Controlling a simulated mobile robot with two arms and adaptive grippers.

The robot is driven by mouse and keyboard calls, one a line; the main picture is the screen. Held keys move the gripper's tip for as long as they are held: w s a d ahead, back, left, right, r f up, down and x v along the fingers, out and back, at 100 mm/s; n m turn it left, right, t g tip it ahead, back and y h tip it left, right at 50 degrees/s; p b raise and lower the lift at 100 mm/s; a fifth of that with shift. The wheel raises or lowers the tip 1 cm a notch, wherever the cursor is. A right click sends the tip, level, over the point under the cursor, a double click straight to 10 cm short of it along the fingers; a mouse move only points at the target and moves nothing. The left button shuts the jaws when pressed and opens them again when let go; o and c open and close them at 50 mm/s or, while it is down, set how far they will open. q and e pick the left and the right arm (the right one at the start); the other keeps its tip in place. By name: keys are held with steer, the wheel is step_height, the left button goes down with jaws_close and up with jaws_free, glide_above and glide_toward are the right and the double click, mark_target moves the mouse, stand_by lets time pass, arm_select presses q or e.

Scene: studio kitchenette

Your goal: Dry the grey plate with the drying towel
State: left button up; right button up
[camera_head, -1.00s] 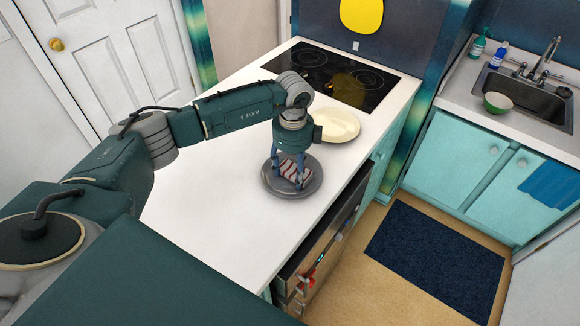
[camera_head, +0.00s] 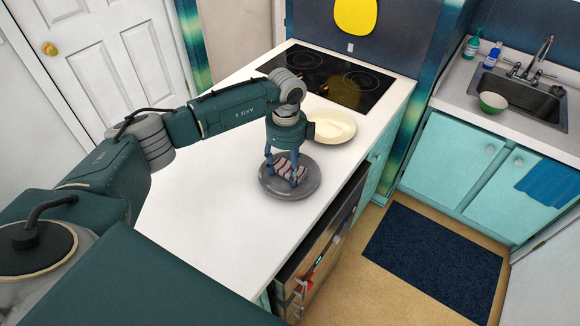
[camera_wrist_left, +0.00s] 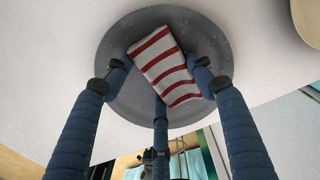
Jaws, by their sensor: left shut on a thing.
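The grey plate (camera_head: 306,187) lies on the white counter, below my left gripper. It fills the upper middle of the left wrist view (camera_wrist_left: 213,42), with small light specks on its surface. The drying towel (camera_head: 282,167), white with red stripes, is between the fingers of my left gripper (camera_head: 285,172), over the plate. In the left wrist view the towel (camera_wrist_left: 160,62) is folded and lies against the plate's face. The left gripper (camera_wrist_left: 160,85) is shut on it, with blue fingers around its edges. My right gripper is not in view.
A cream plate (camera_head: 334,126) stands on the counter just behind the grey plate, close to my left wrist. The black cooktop (camera_head: 340,80) is farther back. The counter's left part is clear.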

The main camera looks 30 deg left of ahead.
arm_select(q)
steer(key=shift+s+d+p, duration=0.1)
steer(key=shift+s+p, duration=0.3)
steer(key=shift+s, duration=0.2)
steer(key=shift+s+d, duration=0.1)
steer(key=shift+d, duration=0.4)
steer(key=shift+w+d, duration=0.35)
steer(key=shift+w, duration=0.1)
steer(key=shift+w+a+b, duration=0.25)
steer(key=shift+w+b, duration=0.25)
steer(key=shift+a, duration=0.45)
steer(key=shift+s+a+p, duration=0.3)
steer(key=shift+s+a, duration=0.05)
steer(key=shift+s, duration=0.05)
steer(key=shift+s+d+r+p, duration=0.1)
steer(key=shift+s+d+p, duration=0.1)
steer(key=shift+s+p, duration=0.25)
steer(key=shift+s+d, duration=0.1)
steer(key=shift+d, duration=0.4)
steer(key=shift+w+d+f+b, duration=0.2)
steer(key=shift+w+d+b, duration=0.15)
steer(key=shift+w+r+p, duration=0.15)
steer(key=shift+r+p, duration=0.65)
steer(key=shift+r, duration=0.15)
steer(key=shift+r+p, duration=1.8)
steer(key=shift+r, duration=0.9)
